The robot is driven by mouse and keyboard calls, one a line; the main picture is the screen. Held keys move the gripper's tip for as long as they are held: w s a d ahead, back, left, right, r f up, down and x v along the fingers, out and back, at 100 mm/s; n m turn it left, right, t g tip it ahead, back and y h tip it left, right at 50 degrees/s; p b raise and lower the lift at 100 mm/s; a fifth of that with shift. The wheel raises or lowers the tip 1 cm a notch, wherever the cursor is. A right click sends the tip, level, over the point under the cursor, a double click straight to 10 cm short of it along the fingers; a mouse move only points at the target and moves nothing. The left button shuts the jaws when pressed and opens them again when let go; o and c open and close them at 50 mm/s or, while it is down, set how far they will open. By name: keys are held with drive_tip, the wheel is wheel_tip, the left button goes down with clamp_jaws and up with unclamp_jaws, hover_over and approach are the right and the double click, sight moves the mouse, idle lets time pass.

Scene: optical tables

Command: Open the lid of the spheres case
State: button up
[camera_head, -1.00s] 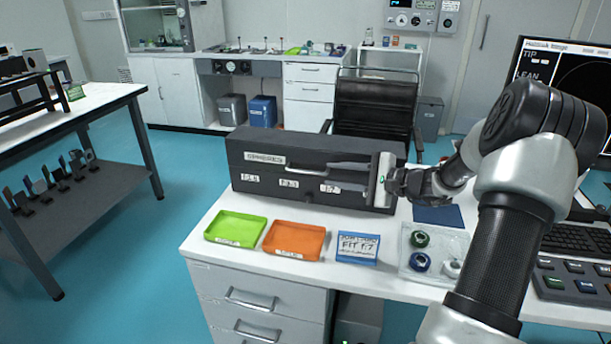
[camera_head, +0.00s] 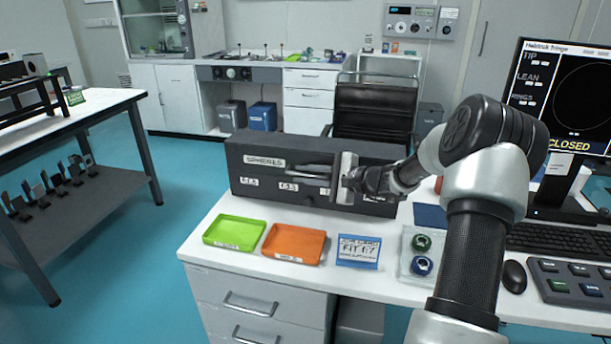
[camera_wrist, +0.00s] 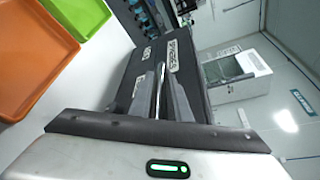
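The spheres case (camera_head: 240,172) is a long dark box on the white table, with a SPHERES label and smaller labels on its front. Its lid is down. My gripper (camera_head: 287,174) is at the right half of the case's front, fingers pointing left along it. The two dark fingers are apart, one above the other, and hide part of the front. In the wrist view the fingers (camera_wrist: 160,85) show as two dark strips with a thin bright line between them, and the SPHERES label shows on the case (camera_wrist: 152,50) beyond. I cannot tell whether they touch the case.
A green tray (camera_head: 234,233), an orange tray (camera_head: 294,244) and a blue labelled stand (camera_head: 358,252) sit before the case. A clear tray with round parts (camera_head: 421,252) is beside my arm. A monitor (camera_head: 562,90), keyboard and button panel (camera_head: 572,282) are at the right.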

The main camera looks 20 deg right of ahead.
clamp_jaws()
drive_tip(key=shift+r, duration=0.1)
